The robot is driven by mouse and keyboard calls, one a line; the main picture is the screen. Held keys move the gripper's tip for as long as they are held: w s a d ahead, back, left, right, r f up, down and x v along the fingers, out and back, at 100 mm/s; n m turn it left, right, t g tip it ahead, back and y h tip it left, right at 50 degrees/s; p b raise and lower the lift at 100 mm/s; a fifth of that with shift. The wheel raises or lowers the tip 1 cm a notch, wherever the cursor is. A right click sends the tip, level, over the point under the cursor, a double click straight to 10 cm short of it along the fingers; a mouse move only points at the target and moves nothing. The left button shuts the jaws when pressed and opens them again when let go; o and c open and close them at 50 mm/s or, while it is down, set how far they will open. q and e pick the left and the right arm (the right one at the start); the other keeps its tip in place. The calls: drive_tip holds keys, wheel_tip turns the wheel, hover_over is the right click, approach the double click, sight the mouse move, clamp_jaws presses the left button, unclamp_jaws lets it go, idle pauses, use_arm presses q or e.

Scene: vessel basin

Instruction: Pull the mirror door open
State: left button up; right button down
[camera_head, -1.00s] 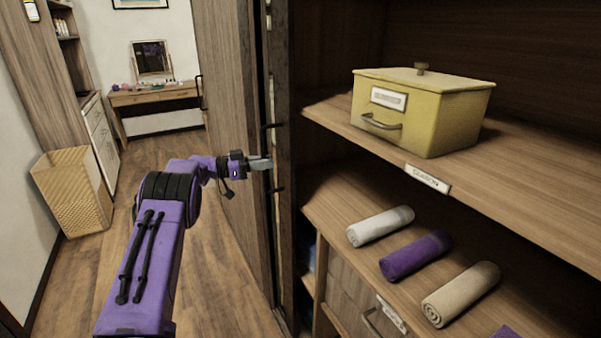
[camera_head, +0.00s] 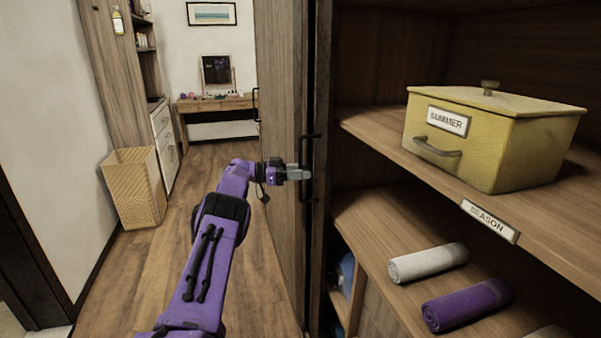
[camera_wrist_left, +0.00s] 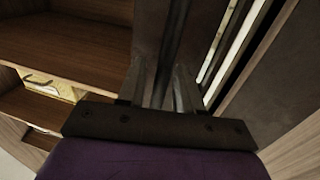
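The mirror door (camera_head: 321,215) shows almost edge-on in the head view, as a narrow dark upright panel left of the open shelves. Its black vertical handle (camera_head: 304,150) stands out on its left side. My left gripper (camera_head: 303,173) is at this handle, its arm reaching in from below. In the left wrist view the two fingers (camera_wrist_left: 168,88) lie on either side of the dark handle bar (camera_wrist_left: 177,40) and appear shut on it. The mirror's face is mostly hidden. My right gripper is not in view.
Right of the door, open shelves hold a yellow box (camera_head: 490,140), a white rolled towel (camera_head: 428,263) and a purple one (camera_head: 467,304). A wooden panel (camera_head: 280,90) stands left of the door. A wicker basket (camera_head: 134,188) stands by the left wall. The floor (camera_head: 160,260) between is clear.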

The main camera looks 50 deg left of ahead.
use_arm(q)
drive_tip(key=b+v, duration=0.2)
drive_tip(key=v, duration=0.8)
drive_tip(key=shift+s+a, duration=0.2)
